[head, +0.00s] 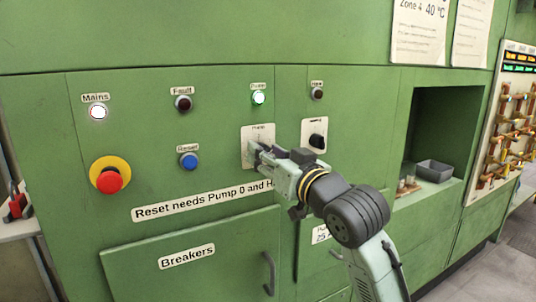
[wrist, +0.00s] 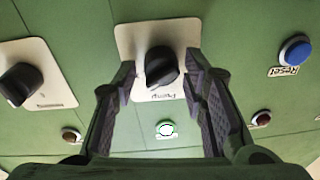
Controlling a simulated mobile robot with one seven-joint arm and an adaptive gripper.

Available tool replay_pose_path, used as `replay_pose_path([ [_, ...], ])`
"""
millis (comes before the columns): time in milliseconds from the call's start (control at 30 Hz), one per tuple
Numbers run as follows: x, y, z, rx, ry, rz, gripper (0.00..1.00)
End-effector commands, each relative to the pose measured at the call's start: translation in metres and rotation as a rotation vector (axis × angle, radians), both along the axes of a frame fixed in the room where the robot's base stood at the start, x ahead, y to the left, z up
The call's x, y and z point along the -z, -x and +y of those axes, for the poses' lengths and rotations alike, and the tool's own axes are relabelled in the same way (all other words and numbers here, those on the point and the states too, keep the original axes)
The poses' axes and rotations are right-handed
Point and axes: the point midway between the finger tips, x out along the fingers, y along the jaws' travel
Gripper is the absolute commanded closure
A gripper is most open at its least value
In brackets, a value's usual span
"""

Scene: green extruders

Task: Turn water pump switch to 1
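The water pump switch is a black rotary knob (wrist: 161,68) on a white plate (wrist: 126,42) labelled Pump, seen upside down in the wrist view. In the head view its plate (head: 258,132) shows, but my gripper hides the knob. My gripper (head: 254,154) is at the plate. In the wrist view the fingers of my gripper (wrist: 158,88) are open, one on each side of the knob, with a small gap on both sides. The knob's exact position mark cannot be read. The Pump lamp (head: 259,97) above the switch glows green.
A second black knob (head: 317,141) on its own plate is just right of my gripper. A blue Reset button (head: 189,161) and a red emergency button (head: 109,180) are to the left. The Mains lamp (head: 98,112) is lit white. A recess (head: 445,130) holds a grey tray (head: 434,170).

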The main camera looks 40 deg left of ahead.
Motion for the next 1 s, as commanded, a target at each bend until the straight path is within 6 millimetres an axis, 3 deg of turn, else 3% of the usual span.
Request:
replay_pose_path([
  [467,0.001,0.003,-0.007,0.0,0.001,-0.001,0.53],
  [1000,0.009,0.036,-0.1,0.001,0.0,0.0,0.53],
])
